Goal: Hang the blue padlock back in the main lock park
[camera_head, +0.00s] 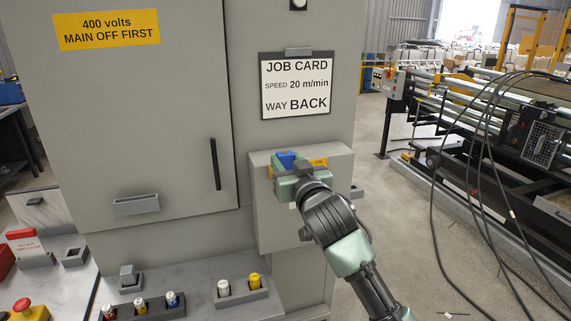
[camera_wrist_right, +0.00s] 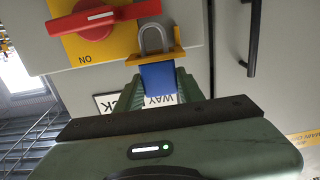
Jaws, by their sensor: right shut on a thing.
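The blue padlock (camera_head: 287,159) is at the grey box on the right part of the cabinet front. In the right wrist view, the padlock's blue body (camera_wrist_right: 158,78) sits between the fingers and its grey shackle (camera_wrist_right: 154,38) stands at a yellow bracket (camera_wrist_right: 168,52). I cannot tell whether the shackle passes through the bracket. My right gripper (camera_head: 291,172) is shut on the padlock and partly hides it in the head view. A red switch handle (camera_wrist_right: 95,19) on a yellow plate is beside the bracket. My left gripper is not in view. I cannot tell which holder is the main lock park.
A grey ledge holder (camera_head: 136,205) is on the cabinet door, left of the black handle (camera_head: 215,165). Small trays with coloured pieces (camera_head: 240,296) stand on the bench below. A job card (camera_head: 297,85) hangs above the grey box. Cables and a roller machine stand at right.

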